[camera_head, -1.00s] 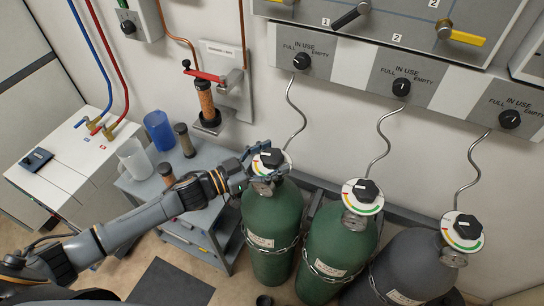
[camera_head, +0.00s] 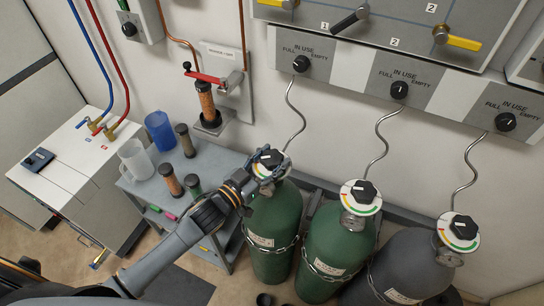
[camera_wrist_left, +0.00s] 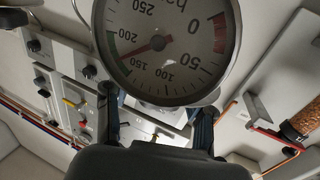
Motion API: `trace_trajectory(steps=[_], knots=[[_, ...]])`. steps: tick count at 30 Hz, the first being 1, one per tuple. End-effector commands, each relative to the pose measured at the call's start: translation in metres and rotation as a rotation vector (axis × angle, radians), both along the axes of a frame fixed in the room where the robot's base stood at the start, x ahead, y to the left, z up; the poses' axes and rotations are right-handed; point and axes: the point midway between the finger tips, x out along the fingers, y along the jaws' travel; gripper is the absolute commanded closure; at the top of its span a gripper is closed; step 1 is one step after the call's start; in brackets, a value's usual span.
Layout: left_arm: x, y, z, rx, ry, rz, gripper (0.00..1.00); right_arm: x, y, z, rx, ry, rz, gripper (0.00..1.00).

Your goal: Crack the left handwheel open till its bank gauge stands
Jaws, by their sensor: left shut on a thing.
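The left handwheel, a black knob (camera_head: 270,158) on a white disc, tops the left green cylinder (camera_head: 273,230). My left gripper (camera_head: 266,173) is at this handwheel from the left and shut on it; its fingers partly hide the disc. In the left wrist view a round bar gauge (camera_wrist_left: 165,68) stands large beyond the gripper's fingers (camera_wrist_left: 158,118). Its red needle points between 150 and 200, by a green band. The handwheel is not clear in that view. My right gripper is not in view.
A second green cylinder (camera_head: 338,245) and a grey cylinder (camera_head: 408,268) stand to the right with similar knobs. Wall selector knobs (camera_head: 301,63) sit above. A cart (camera_head: 150,185) with a jug (camera_head: 134,158) and a blue cup (camera_head: 159,130) stands left of the cylinders.

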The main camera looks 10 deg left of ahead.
Motion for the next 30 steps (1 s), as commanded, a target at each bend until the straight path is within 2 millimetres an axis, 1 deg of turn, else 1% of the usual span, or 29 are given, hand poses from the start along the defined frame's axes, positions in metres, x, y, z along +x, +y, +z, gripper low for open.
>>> trace_trajectory(steps=[6,12,19,29,30], knots=[[-0.0006,-0.0011,-0.0003,-0.009,0.003,0.131,0.78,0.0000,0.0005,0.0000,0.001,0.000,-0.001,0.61],[-0.0001,-0.0002,-0.0002,-0.003,0.001,0.203,0.78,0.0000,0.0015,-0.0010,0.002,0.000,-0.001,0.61],[0.0002,-0.0001,0.0004,0.001,-0.003,0.233,0.78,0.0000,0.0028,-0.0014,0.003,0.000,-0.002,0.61],[0.0004,0.0000,0.0008,0.002,-0.004,0.233,0.78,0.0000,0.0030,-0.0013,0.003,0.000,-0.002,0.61],[0.0004,0.0000,0.0008,0.002,-0.004,0.233,0.40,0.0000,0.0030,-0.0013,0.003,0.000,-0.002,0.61]])
